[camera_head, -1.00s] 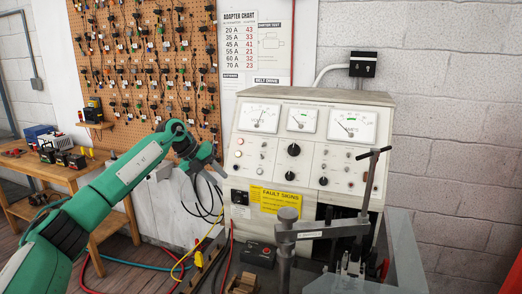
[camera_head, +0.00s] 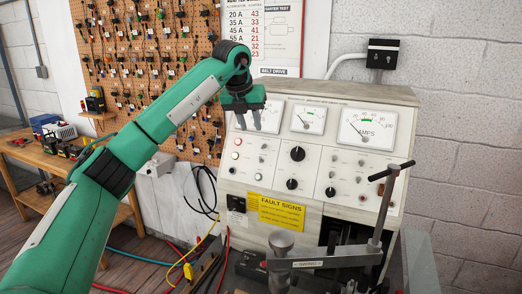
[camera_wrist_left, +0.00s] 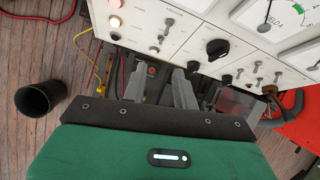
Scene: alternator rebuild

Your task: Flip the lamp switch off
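The tester's sloped panel (camera_head: 277,184) has a column of small lamps (camera_head: 235,155) at its left, with toggle switches (camera_head: 261,160) beside them. Lit lamps (camera_wrist_left: 114,22) and toggles (camera_wrist_left: 160,37) also show at the top of the left wrist view. I cannot tell which toggle is the lamp switch, nor read any labels. My left gripper (camera_head: 249,125) hangs in front of the left gauge, fingers pointing down, above the lamps and toggles. In the left wrist view its fingers (camera_wrist_left: 158,72) are apart with nothing held between them. My right gripper is not in view.
Black knobs (camera_head: 297,153) and more toggles stand further right on the panel. A lever with a black handle (camera_head: 392,170) rises in front of its right side. A yellow sign (camera_head: 276,212) is below. A pegboard (camera_head: 150,60) hangs behind my left arm.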

